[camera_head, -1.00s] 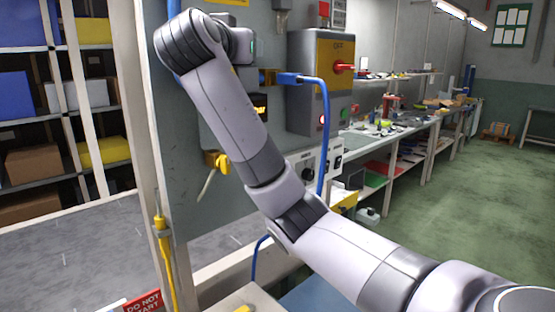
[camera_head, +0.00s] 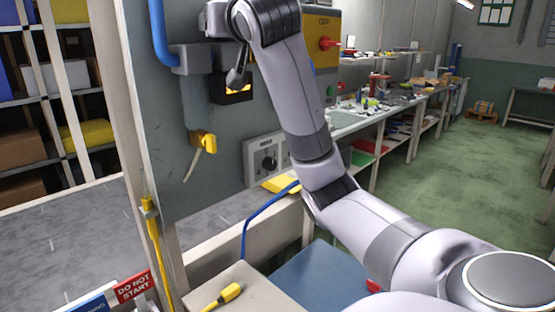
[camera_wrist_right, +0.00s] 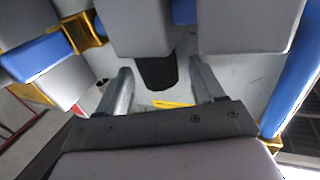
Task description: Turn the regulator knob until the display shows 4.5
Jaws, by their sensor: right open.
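A small black display (camera_head: 232,88) with a glowing orange figure is on the grey panel; it is partly covered and I cannot read it. Grey fittings on a blue pipe (camera_head: 192,58) sit just above it. My right arm reaches up to them from the lower right; its gripper is mostly hidden in the head view. In the right wrist view my right gripper (camera_wrist_right: 160,88) is open. A black part (camera_wrist_right: 157,72), perhaps the regulator knob, shows between its fingers, with grey blocks and blue pipe around; contact cannot be told. My left gripper is not in view.
A grey plate (camera_head: 254,165) with a black dial is lower on the panel. A red switch on a yellow plate (camera_head: 323,43) is beyond my arm. A cluttered workbench (camera_head: 350,122) runs behind.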

